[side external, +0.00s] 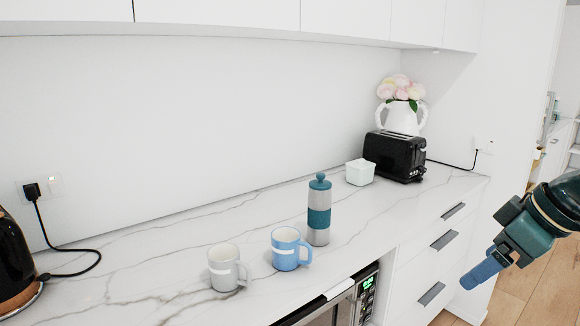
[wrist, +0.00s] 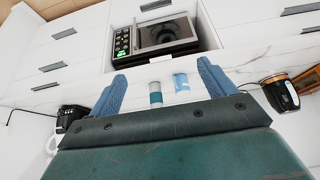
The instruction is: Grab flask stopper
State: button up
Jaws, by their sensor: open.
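The flask (side external: 319,228) stands upright on the marble counter, grey with a teal band. Its teal stopper (side external: 320,182), with a round knob, sits on top. In the wrist view the flask (wrist: 155,87) shows upside down between my fingers in the picture, well beyond them; I cannot make out its stopper there. My gripper (side external: 485,270) is at the right of the side view, off the counter's front edge and well apart from the flask. Its two blue fingers are spread with nothing between them in the wrist view (wrist: 162,70).
A blue mug (side external: 286,250) and a white mug (side external: 224,268) stand left of the flask. Behind it are a small pale container (side external: 360,172), a black toaster (side external: 394,157) and a white flower vase (side external: 402,119). A dark kettle (side external: 15,265) is far left. Upper cabinets (side external: 215,14) overhang the counter.

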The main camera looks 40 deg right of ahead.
jog(key=shift+r, duration=0.1)
jog(key=w+d+r+m, duration=0.1)
jog(key=w+r, duration=0.3)
jog(key=w, duration=0.3)
jog(key=w+d+r+h, duration=0.1)
jog(key=w+d+r, duration=0.1)
jog(key=w+r, duration=0.35)
jog(key=w+d+r+m, duration=0.1)
jog(key=w+r, duration=0.1)
jog(key=w, duration=0.6)
jog(key=m+g, duration=0.2)
jog(key=m, duration=0.1)
send_near(323, 175)
jog(key=shift+s+a+r+h, duration=0.3)
jog(key=shift+s+a+r, duration=0.1)
jog(key=shift+a, duration=0.05)
jog(key=shift+n, duration=0.3)
jog(key=shift+x, duration=4.25)
jog(key=shift+w, duration=0.2)
